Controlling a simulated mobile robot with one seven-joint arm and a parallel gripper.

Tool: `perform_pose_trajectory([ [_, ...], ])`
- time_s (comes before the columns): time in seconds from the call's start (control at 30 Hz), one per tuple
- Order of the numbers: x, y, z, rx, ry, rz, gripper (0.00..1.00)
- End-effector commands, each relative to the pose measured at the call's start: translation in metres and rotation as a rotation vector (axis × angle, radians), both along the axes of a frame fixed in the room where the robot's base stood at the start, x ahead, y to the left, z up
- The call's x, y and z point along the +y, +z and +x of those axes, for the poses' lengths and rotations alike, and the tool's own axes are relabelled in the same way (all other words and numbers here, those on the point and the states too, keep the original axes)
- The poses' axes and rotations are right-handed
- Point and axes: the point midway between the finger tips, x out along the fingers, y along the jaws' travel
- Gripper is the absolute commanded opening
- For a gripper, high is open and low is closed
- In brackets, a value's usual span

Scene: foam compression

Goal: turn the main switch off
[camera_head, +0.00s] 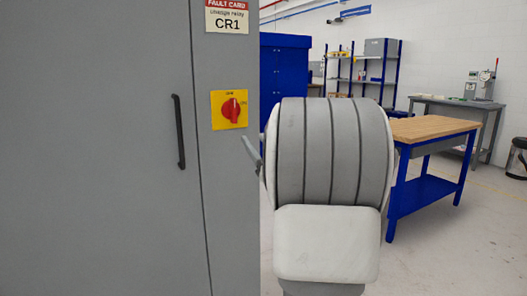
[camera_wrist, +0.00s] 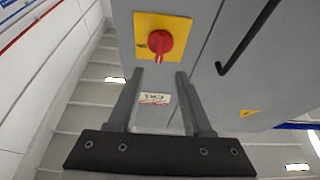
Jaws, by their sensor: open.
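The main switch is a red rotary knob (camera_head: 231,110) on a yellow plate (camera_head: 217,122) on the grey cabinet front. Its grip looks roughly upright; the small lettering around it is too blurred to read surely. In the wrist view, which looks inverted, the knob (camera_wrist: 160,42) sits on its yellow plate (camera_wrist: 180,25) just beyond the fingertips. My gripper (camera_wrist: 160,73) is open and empty, its two fingers apart, lined up with the knob and not visibly touching it. In the head view my arm hides most of the gripper; only a finger shows beside the cabinet edge.
The cabinet (camera_head: 95,200) has a black vertical handle (camera_head: 179,131) left of the switch. A fault card marked CR1 (camera_head: 227,17) is above the switch. A wood-topped blue workbench (camera_head: 432,128) and blue shelving (camera_head: 362,70) stand behind at right. Floor at right is open.

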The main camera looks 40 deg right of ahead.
Motion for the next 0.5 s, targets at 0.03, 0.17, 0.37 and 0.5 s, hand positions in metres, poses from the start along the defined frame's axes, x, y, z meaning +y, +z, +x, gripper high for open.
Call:
perform_pose_trajectory([
  [0.03,0.002,-0.003,-0.008,0.002,-0.001,0.002,0.5],
  [0.17,0.005,-0.01,-0.025,0.001,-0.001,0.002,0.5],
  [0.37,0.008,-0.015,-0.036,0.0,0.0,0.001,0.5],
  [0.5,0.009,-0.016,-0.037,0.0,0.0,0.001,0.5],
])
